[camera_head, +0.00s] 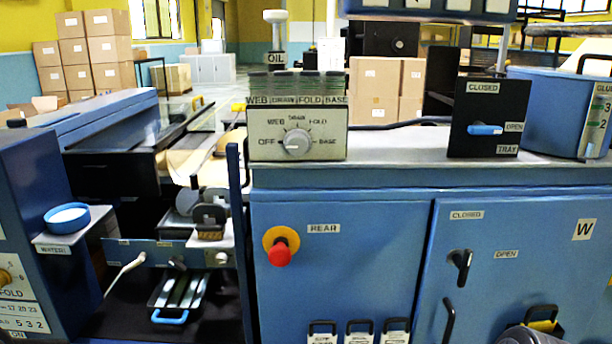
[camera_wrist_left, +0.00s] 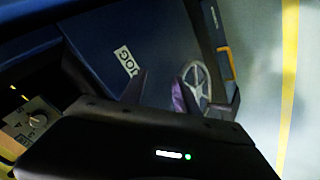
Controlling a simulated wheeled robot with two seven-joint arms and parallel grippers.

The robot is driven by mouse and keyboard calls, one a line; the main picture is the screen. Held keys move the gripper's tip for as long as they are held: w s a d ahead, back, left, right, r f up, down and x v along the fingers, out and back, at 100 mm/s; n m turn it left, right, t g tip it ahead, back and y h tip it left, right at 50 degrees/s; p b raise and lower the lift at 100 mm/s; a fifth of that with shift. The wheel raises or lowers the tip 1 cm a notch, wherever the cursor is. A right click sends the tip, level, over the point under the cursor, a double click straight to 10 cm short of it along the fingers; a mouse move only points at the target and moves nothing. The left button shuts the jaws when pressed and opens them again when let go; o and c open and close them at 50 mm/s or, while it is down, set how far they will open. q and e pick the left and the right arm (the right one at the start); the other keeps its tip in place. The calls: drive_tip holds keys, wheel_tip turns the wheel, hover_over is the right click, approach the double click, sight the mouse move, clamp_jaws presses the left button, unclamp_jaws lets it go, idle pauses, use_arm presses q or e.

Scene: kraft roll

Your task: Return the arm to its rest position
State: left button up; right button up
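My left gripper (camera_wrist_left: 158,92) shows in the left wrist view. Its two fingers stand apart with a gap between them and nothing held in it. Behind the fingers are a dark blue machine panel with a JOG label (camera_wrist_left: 127,62) and a grey spoked handwheel (camera_wrist_left: 200,80). The handwheel is partly hidden by the right-hand finger; I cannot tell how far off it is. Neither gripper can be made out in the head view.
A blue cabinet (camera_head: 340,265) with a red knob (camera_head: 280,252) and a black latch (camera_head: 461,262) fills the front right. A selector box (camera_head: 298,132) and tray switch box (camera_head: 488,117) stand on its top. A blue-rimmed water cup (camera_head: 67,217) is at left. A yellow floor line (camera_wrist_left: 289,85) runs beside the machine.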

use_arm(q)
drive_tip(key=s+d+f+m+g+h+p, duration=0.2)
drive_tip(key=s+d+f+m+g, duration=0.1)
drive_tip(key=s+d, duration=0.6)
drive_tip(key=s+d+f+m+g+h+p, duration=0.2)
drive_tip(key=s+d+f, duration=0.6)
drive_tip(key=s, duration=0.9)
drive_tip(key=d+m+g+p, duration=0.1)
drive_tip(key=m+g, duration=0.1)
drive_tip(key=m, duration=0.1)
drive_tip(key=shift+s+d+g+h+p, duration=0.15)
drive_tip(key=shift+d+g+h+p, duration=0.15)
drive_tip(key=shift+d, duration=0.05)
